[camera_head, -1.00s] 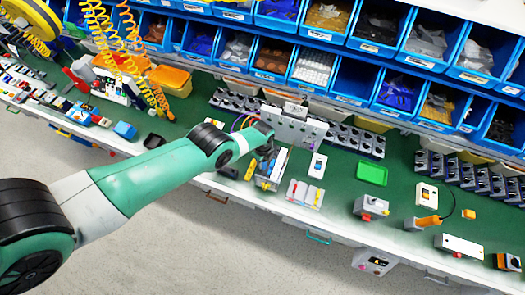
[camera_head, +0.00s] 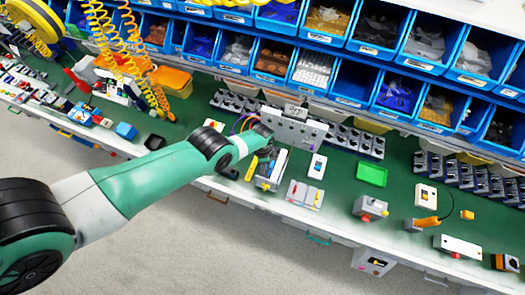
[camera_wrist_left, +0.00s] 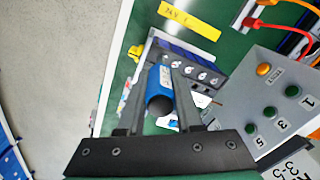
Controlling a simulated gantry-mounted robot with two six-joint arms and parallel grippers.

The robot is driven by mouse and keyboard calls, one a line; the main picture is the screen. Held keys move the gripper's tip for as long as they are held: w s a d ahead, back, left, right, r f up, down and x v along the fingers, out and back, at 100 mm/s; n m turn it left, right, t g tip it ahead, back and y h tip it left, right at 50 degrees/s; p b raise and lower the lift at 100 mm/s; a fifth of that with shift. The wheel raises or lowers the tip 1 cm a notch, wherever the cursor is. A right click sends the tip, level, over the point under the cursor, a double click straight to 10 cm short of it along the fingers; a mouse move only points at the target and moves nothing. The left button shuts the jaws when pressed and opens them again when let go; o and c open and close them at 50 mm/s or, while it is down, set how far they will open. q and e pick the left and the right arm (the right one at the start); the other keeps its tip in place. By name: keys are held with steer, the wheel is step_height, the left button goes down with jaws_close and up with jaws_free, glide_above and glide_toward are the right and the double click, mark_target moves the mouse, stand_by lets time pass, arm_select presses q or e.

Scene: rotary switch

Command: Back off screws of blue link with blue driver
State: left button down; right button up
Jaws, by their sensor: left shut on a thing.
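My left gripper (camera_wrist_left: 167,82) is shut on the blue driver (camera_wrist_left: 159,84), whose blue handle sits between the two dark fingers. The handle's dark round end faces the wrist camera; its tip is hidden. The driver is over a grey block (camera_wrist_left: 202,72) with a row of round screw-like spots and a dark blue strip (camera_wrist_left: 183,48) along one edge. I cannot tell whether the tip touches a screw, or which part is the blue link. In the head view my left gripper (camera_head: 268,158) is over the same block (camera_head: 274,176), mostly hidden by the wrist. My right gripper is not in view.
A grey panel (camera_wrist_left: 278,92) with green and orange sockets stands close to the right in the wrist view. A yellow label (camera_wrist_left: 190,19) lies nearby. In the head view a white switch (camera_head: 317,166) and a green tray (camera_head: 372,174) are to the right. Blue bins (camera_head: 262,87) line the back.

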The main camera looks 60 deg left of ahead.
arm_select(q)
steer(key=n, duration=0.4)
steer(key=shift+d+n, duration=0.15)
steer(key=shift+n, duration=0.15)
steer(key=n, duration=0.4)
steer(key=shift+n, duration=0.3)
steer(key=shift+d+n, duration=0.1)
steer(key=shift+n, duration=0.5)
steer(key=n, duration=0.3)
